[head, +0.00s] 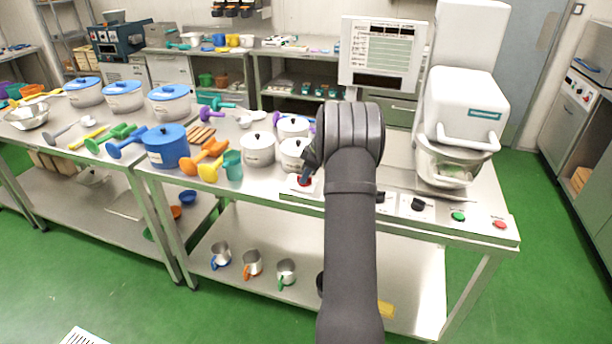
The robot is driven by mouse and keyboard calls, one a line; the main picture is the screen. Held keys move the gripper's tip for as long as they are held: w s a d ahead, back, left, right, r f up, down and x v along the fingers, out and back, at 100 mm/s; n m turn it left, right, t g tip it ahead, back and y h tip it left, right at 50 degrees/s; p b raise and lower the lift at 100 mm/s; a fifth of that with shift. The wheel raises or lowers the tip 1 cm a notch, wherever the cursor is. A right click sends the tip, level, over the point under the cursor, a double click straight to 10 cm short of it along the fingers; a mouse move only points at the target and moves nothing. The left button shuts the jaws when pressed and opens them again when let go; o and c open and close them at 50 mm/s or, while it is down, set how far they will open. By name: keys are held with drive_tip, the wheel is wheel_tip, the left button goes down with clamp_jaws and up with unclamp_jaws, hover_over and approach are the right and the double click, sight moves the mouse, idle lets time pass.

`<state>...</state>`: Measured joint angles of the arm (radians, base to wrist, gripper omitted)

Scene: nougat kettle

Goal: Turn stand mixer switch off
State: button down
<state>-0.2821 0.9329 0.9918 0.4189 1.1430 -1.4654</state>
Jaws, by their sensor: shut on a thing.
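The white stand mixer (462,110) stands at the right end of the steel table, with a bowl (450,165) under its head. A control strip runs along the table's front edge. It carries a red knob (304,181) on a white plate at its left end, a black knob (418,204), a green button (458,216) and a red button (500,224). My gripper (308,172) is at the red knob, pointing down, and is shut on it. My dark arm hides part of the strip, and the fingertips are small and partly hidden.
White pots (258,149) stand close left of my gripper. A teal cup (233,165), colored scoops and a blue pot (167,146) are further left. A display panel (383,55) stands behind my arm. Metal mugs (252,264) sit on the lower shelf.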

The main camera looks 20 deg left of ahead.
drive_tip(key=shift+f, duration=0.1)
drive_tip(key=c, duration=1.5)
unclamp_jaws()
drive_tip(key=shift+o, duration=0.2)
drive_tip(key=v, duration=1.7)
drive_tip(key=shift+r, duration=0.3)
drive_tip(key=x, duration=1.7)
drive_tip(key=shift+f, duration=0.25)
drive_tip(key=shift+r, duration=0.1)
